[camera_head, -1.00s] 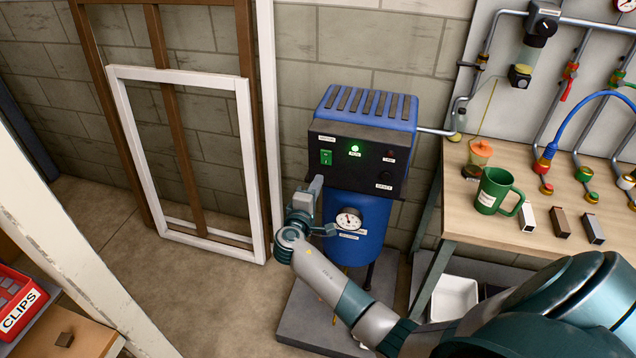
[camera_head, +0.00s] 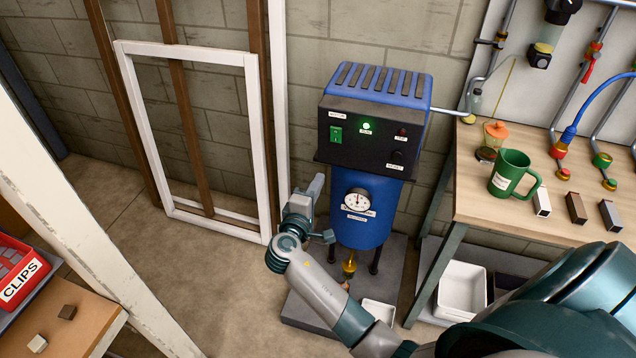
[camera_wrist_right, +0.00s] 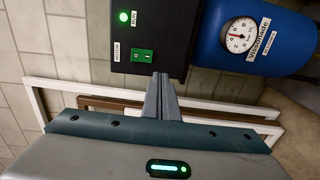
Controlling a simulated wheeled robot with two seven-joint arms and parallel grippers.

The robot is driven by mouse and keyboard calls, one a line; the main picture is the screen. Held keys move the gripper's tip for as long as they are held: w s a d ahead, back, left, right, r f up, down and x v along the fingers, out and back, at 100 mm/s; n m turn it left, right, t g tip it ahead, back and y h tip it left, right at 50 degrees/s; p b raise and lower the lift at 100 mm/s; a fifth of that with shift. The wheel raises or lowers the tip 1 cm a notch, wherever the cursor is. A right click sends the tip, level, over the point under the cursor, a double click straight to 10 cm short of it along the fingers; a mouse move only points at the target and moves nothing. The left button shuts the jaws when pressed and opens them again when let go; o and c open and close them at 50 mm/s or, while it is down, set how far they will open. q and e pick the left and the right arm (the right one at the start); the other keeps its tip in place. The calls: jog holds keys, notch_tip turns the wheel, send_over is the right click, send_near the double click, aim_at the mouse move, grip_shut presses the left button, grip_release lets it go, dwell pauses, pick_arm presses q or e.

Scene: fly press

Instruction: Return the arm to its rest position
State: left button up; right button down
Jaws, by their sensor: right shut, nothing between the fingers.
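My right gripper (camera_head: 317,187) is shut and empty, with its fingers together, in front of the left side of the blue compressor (camera_head: 365,205). In the right wrist view the closed fingers (camera_wrist_right: 162,95) point toward the black control panel (camera_wrist_right: 150,35), below its green switch (camera_wrist_right: 142,56). I see a gap in the head view between the fingers and the panel (camera_head: 365,140). A green lamp (camera_head: 366,126) is lit on the panel. The gauge (camera_head: 357,201) sits on the blue tank. My right arm comes in from the lower right. My left gripper is not in view.
A workbench (camera_head: 475,200) at right holds a green mug (camera_head: 511,172), an orange-topped jar (camera_head: 494,138) and small blocks. A red clips bin (camera_head: 22,272) is at lower left. The floor left of the compressor is open.

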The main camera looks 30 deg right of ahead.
jog(key=shift+f, duration=0.1)
jog(key=s+a+f+n+g+y, duration=0.1)
jog(key=s+a+f+y, duration=0.15)
jog(key=f, duration=0.85)
jog(key=s+a+f+n+g+y, duration=0.1)
jog(key=s+f+y, duration=0.15)
jog(key=f, duration=0.95)
jog(key=s+a+f+g+y+b, duration=0.1)
jog(key=s+a+f+y, duration=0.1)
jog(key=s+f, duration=0.5)
jog(key=s+a+f+g+y, duration=0.15)
jog(key=s+f, duration=0.25)
jog(key=f, duration=0.7)
jog(key=s+a+f+m+g+y+b, duration=0.1)
jog(key=s+f+m+g, duration=0.1)
jog(key=s+f, duration=0.7)
jog(key=s+a+f+m+g+y, duration=0.2)
jog(key=s+f, duration=0.3)
jog(key=s, duration=0.7)
jog(key=s+f+m+g, duration=0.1)
jog(key=s+f+m, duration=0.1)
jog(key=s, duration=0.8)
jog(key=s+f+m+y, duration=0.1)
jog(key=s+f, duration=0.2)
jog(key=s, duration=0.6)
jog(key=shift+s+f+m+g+b, duration=0.3)
jog(key=shift+s+f+m+g, duration=0.05)
jog(key=shift+f+m, duration=0.05)
